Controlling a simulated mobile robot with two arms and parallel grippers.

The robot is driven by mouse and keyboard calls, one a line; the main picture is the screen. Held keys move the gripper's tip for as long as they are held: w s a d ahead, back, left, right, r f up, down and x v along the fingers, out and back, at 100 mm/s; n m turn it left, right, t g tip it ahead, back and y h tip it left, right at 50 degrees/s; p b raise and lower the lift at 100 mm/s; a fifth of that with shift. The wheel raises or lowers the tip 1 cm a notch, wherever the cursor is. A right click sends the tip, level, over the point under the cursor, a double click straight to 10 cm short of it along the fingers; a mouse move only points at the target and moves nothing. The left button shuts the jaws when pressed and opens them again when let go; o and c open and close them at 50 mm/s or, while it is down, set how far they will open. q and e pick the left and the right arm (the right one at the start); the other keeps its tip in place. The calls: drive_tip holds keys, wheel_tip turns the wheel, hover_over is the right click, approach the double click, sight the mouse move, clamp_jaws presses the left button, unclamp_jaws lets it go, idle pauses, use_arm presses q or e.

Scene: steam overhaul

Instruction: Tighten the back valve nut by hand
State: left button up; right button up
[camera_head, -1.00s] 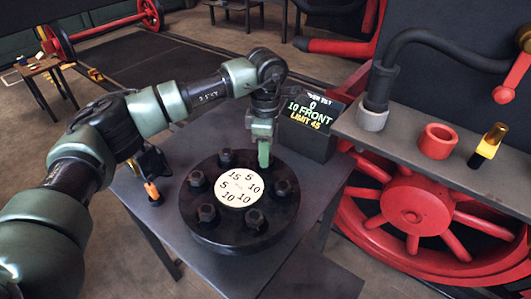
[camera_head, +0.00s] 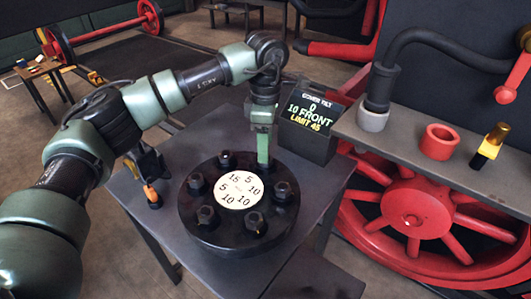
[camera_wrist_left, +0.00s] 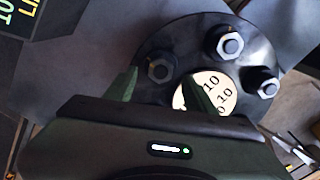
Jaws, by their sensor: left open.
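The round black valve cover (camera_head: 236,240) lies on the grey table, with several dark hex nuts around a white numbered disc (camera_head: 238,190). My left gripper (camera_head: 263,158) points down at the cover's back right rim, and its fingers hide whatever is at that spot. A back nut (camera_head: 227,159) stands left of it. In the left wrist view my two green fingers (camera_wrist_left: 161,75) are apart, with a nut (camera_wrist_left: 160,68) visible beyond and between them. I cannot tell whether the fingers touch any nut. My right gripper is out of view.
A dark display (camera_head: 308,125) reading "0", "10 FRONT" and "LIMIT 45" stands close behind my left gripper. The shelf at right holds a red ring (camera_head: 439,141) and a yellow-and-black piece (camera_head: 488,147). A red wheel (camera_head: 415,212) is below it.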

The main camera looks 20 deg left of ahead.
use_arm(q)
wheel_tip(320, 180, up, 4)
drive_tip(key=shift+r, duration=0.2)
idle(0.3)
